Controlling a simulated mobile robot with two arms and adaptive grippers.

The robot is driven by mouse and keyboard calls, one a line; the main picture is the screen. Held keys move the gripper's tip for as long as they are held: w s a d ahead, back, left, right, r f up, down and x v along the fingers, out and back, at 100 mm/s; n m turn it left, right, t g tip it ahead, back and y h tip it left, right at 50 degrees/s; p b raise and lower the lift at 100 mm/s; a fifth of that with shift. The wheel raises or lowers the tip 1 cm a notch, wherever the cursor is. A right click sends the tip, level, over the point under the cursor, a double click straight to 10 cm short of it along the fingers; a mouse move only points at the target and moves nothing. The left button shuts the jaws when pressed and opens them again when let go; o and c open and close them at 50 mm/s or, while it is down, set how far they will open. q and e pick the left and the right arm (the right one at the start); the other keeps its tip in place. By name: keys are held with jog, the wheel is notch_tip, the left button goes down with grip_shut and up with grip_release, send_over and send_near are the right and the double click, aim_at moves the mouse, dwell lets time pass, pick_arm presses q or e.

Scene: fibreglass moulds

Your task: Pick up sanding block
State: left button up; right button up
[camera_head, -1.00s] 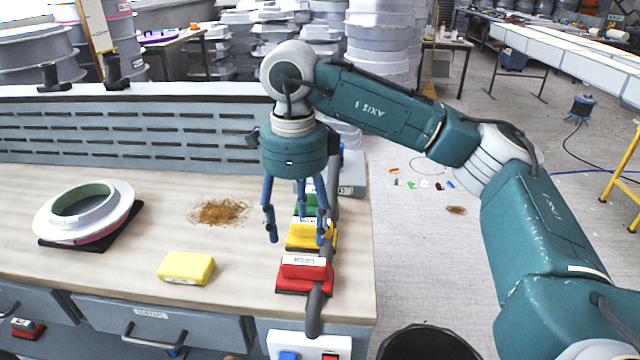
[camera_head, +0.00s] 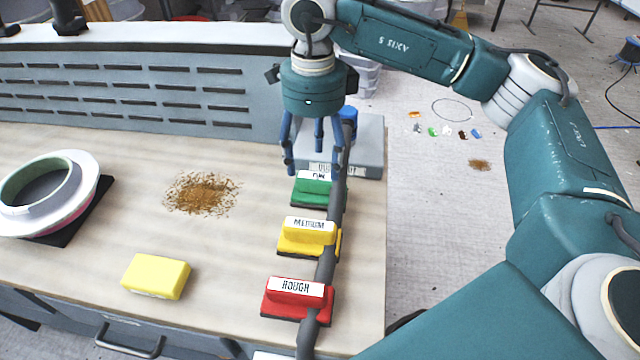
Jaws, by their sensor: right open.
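Three sanding blocks stand in a column on the workbench. The red block (camera_head: 297,300), labelled ROUGH, is nearest. The yellow block (camera_head: 307,238), labelled MEDIUM, is in the middle. The green block (camera_head: 315,190), with a partly covered label, is farthest. My right gripper (camera_head: 314,165) points down with its blue fingers apart and empty. In the picture its fingertips lie just behind and around the top of the green block; I cannot tell their height above it. My left gripper is not in view.
A grey hose (camera_head: 327,262) runs along the blocks' right side. A grey box (camera_head: 368,150) stands behind the green block. A yellow sponge-like block (camera_head: 156,276), brown dust (camera_head: 203,193) and a white ring mould (camera_head: 45,190) are on the bench (camera_head: 225,265) to the left.

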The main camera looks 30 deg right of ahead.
aim_at(319, 179)
jog(key=shift+f, duration=0.8)
jog(key=f, duration=0.1)
jog(key=f+p, duration=0.1)
jog(key=f, duration=0.2)
jog(key=shift+d+f+p, duration=0.15)
jog(key=shift+d+p, duration=0.25)
jog(key=shift+f, duration=0.5)
jog(key=c, duration=1.4)
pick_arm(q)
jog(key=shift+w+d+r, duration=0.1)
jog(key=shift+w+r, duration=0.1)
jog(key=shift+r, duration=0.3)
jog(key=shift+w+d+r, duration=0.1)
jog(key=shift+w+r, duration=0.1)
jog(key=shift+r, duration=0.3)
pick_arm(e)
jog(key=shift+o, duration=0.2)
jog(key=shift+r, duration=0.1)
